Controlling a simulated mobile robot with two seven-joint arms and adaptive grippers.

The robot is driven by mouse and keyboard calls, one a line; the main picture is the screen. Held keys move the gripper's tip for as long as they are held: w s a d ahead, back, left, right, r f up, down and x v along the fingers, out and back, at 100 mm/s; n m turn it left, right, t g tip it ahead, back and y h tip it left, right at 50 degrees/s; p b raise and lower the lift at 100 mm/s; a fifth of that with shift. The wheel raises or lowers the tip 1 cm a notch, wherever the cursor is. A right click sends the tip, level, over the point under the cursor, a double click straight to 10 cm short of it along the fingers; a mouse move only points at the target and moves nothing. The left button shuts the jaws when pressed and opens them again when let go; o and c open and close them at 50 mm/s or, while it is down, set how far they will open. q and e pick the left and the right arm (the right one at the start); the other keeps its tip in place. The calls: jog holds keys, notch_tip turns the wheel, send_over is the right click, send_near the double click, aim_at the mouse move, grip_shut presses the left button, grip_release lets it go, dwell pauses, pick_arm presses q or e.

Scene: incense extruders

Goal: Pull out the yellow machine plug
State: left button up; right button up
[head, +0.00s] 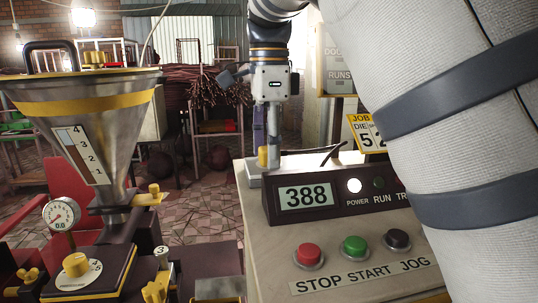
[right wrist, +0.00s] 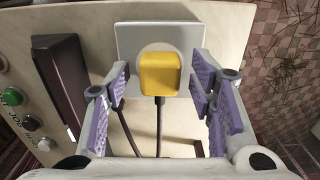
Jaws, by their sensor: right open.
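The yellow machine plug (right wrist: 159,74) sits in a pale square socket plate (right wrist: 188,38) in the right wrist view, with a dark cord running from it toward the camera. In the head view my right gripper (head: 259,130) points down at the plug. My left gripper is in neither view.
The display box (head: 310,196) stands close to the plug, with a lit power lamp. Stop, start and jog buttons (head: 354,246) are on the panel in front. A metal hopper (head: 95,120) with a gauge stands at the left. Tiled floor lies between.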

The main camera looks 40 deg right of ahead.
dwell(0.8)
grip_shut()
jog(key=shift+r, duration=3)
